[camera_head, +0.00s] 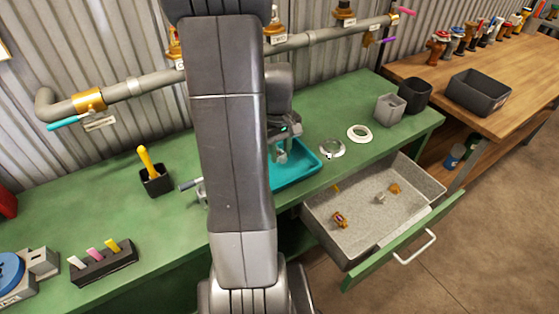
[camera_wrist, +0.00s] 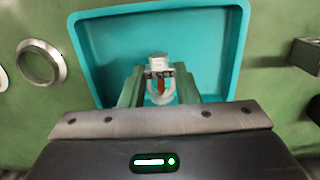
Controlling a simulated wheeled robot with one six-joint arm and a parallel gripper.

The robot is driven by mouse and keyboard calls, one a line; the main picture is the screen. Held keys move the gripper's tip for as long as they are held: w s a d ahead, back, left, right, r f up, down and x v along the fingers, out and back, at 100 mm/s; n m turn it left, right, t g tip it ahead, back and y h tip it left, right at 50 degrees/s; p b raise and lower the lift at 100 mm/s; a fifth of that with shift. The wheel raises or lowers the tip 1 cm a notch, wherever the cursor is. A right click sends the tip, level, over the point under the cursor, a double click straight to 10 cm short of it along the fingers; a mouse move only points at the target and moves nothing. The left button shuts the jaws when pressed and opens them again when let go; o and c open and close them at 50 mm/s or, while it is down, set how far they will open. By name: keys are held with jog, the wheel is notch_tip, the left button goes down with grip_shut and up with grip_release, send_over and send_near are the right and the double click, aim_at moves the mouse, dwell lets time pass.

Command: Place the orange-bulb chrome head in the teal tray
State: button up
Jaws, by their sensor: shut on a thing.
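The teal tray (camera_head: 309,163) lies on the green bench, partly hidden behind my arm in the head view. It also shows in the wrist view (camera_wrist: 100,40), where it surrounds the held thing in the picture. My gripper (camera_wrist: 160,92) is shut on the chrome head (camera_wrist: 158,62), which has an orange-red bulb (camera_wrist: 161,86) in its frame. The head is between the two green-grey fingers, over the tray. In the head view my gripper (camera_head: 283,148) is low at the tray; whether the head touches the tray floor cannot be told.
A chrome ring (camera_head: 332,149) and a white ring (camera_head: 359,133) lie right of the tray. An open drawer (camera_head: 335,250) holds several small fittings. A black cup with a yellow-handled tool (camera_head: 155,180) stands left.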

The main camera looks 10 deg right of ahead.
aim_at(280, 170)
jog(key=shift+f, duration=2)
jog(key=shift+f, duration=0.15)
jog(key=o, duration=1.1)
jog(key=r, duration=1.2)
jog(key=shift+w+a+r+p, duration=0.15)
jog(key=shift+w+p, duration=0.2)
jog(key=shift+w, duration=0.05)
